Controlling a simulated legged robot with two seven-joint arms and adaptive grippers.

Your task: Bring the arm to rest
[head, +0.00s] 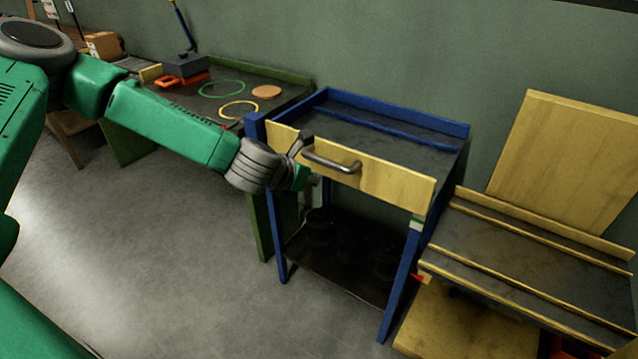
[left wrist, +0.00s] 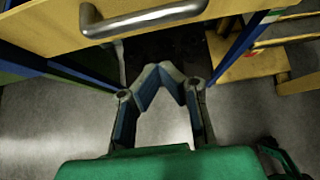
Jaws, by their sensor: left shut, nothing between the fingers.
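My left arm (head: 180,130) is green and reaches in from the left in the head view. My left gripper (head: 303,165) is at the yellow drawer front, near the left end of its metal handle (head: 331,161). In the left wrist view the gripper (left wrist: 172,75) has its fingertips together with nothing between them. The drawer handle (left wrist: 143,18) is above and beyond the fingers there, apart from them. The drawer front (head: 385,178) belongs to a blue-framed stand (head: 400,116) and looks closed. My right gripper is out of view.
A green-edged bench (head: 285,74) with rings, an orange disc (head: 266,91) and a dark box stands behind my arm. Dark round items sit on the stand's lower shelf. A yellow-railed bench (head: 540,262) stands at right. The grey floor (head: 180,270) is clear.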

